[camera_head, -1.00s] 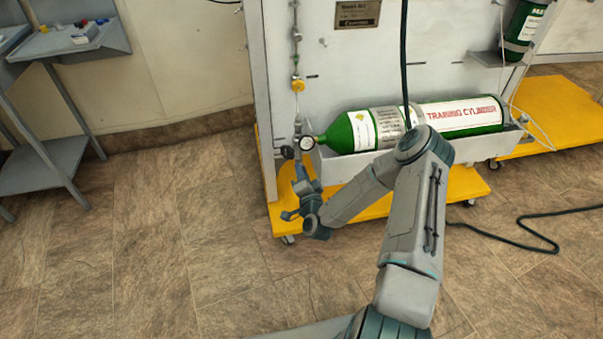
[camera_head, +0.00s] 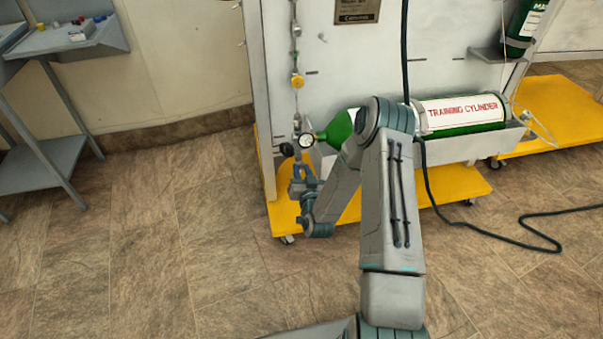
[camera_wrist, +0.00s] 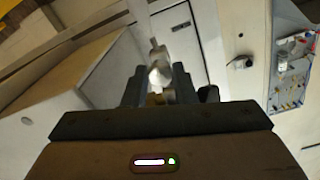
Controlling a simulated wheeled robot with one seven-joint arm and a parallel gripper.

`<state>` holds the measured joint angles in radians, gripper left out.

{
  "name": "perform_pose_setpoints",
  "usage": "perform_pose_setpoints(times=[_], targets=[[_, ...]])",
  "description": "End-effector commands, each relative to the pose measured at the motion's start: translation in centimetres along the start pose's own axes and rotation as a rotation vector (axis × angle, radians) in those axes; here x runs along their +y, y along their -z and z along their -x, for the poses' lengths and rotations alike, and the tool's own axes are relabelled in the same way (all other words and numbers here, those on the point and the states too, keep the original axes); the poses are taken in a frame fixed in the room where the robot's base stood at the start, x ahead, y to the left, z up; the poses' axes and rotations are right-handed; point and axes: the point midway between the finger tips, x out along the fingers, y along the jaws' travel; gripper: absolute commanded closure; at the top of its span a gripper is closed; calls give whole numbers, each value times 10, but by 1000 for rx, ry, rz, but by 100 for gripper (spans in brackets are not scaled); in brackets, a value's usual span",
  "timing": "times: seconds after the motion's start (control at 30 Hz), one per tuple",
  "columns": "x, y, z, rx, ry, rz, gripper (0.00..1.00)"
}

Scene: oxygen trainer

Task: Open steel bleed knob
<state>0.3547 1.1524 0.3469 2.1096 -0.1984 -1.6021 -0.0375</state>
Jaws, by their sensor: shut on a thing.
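The steel bleed knob (camera_wrist: 159,76) is a pale metal piece between my two fingers in the wrist view. My gripper (camera_wrist: 159,84) is shut on it, with one dark finger on each side. In the head view my gripper (camera_head: 298,168) is at the lower end of the vertical pipe line, just below the round white gauge (camera_head: 306,140). There the knob is hidden by my gripper and cannot be made out. How far the knob is turned cannot be told.
A black knob (camera_head: 287,149) sits left of the gauge. A yellow valve (camera_head: 297,81) is higher on the line. The green training cylinder (camera_head: 460,113) lies right, partly behind my arm. A black hose (camera_head: 480,230) crosses the floor. Open floor (camera_head: 150,240) lies left.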

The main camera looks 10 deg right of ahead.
Motion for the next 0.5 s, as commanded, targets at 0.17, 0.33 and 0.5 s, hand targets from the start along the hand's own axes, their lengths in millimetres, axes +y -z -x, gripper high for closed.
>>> perform_pose_setpoints(times=[0.17, 0.33, 0.5], targets=[[1, 1, 0, 3, -2, 36, 98], [1, 1, 0, 2, -2, 47, 98], [1, 1, 0, 2, -2, 47, 98]])
